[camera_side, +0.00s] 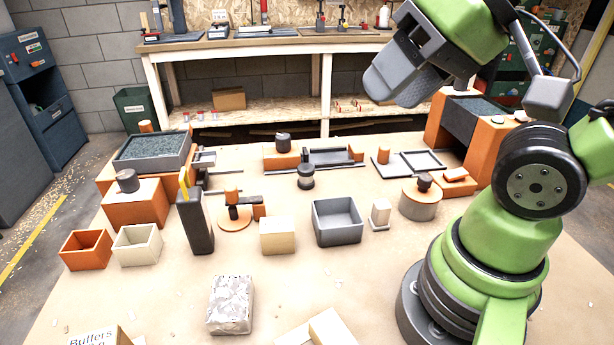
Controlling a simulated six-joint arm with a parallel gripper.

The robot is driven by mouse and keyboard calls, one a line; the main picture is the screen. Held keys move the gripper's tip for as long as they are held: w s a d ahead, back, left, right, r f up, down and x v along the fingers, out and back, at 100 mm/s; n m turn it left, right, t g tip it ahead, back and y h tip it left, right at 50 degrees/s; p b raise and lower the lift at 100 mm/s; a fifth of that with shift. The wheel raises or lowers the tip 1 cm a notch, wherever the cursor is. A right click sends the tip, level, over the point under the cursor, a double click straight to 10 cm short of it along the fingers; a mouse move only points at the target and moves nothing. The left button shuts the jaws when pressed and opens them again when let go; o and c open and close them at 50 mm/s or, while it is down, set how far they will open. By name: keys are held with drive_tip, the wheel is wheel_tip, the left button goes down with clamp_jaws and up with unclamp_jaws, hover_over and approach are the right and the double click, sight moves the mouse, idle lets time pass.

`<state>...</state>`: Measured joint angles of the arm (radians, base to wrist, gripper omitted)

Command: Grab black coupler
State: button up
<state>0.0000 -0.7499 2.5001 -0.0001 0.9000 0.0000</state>
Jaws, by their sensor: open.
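Several short black cylindrical pieces are in view, and I cannot tell for certain which one is the black coupler. One black stepped piece (305,176) stands alone on the table near the middle. Another black cylinder (283,142) sits on an orange block behind it. A third dark cylinder (127,181) rests on an orange box at the left, and a smaller dark piece (424,182) sits on a round grey and orange stand at the right. My gripper (388,82) is open, high above the back right of the table, well apart from all of them.
A grey open bin (338,221), an orange bin (87,250) and a cream bin (137,245) stand on the table. A tall dark block (195,222) stands left of centre. A wrapped block (230,304) lies at the front.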

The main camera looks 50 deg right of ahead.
drive_tip(key=o, duration=0.6)
drive_tip(key=n+g+h, duration=0.3)
drive_tip(key=n+h, duration=0.1)
drive_tip(key=n, duration=2.9)
hover_over(307, 168)
drive_tip(key=s+a, duration=0.2)
wheel_tip(307, 168, down, 22)
drive_tip(key=r, duration=0.1)
drive_tip(key=shift+n, duration=0.4)
drive_tip(key=x, duration=0.4)
drive_tip(key=shift+s+a+f, duration=0.1)
drive_tip(key=shift+f, duration=0.25)
drive_tip(key=shift+s+d+x, duration=0.1)
drive_tip(key=shift+d+x, duration=0.05)
drive_tip(key=shift+x, duration=0.8)
drive_tip(key=shift+s+d+x, duration=0.1)
drive_tip(key=shift+d+x, duration=0.05)
drive_tip(key=shift+x, duration=0.85)
drive_tip(key=shift+s+d+x, duration=0.1)
drive_tip(key=shift+x, duration=0.85)
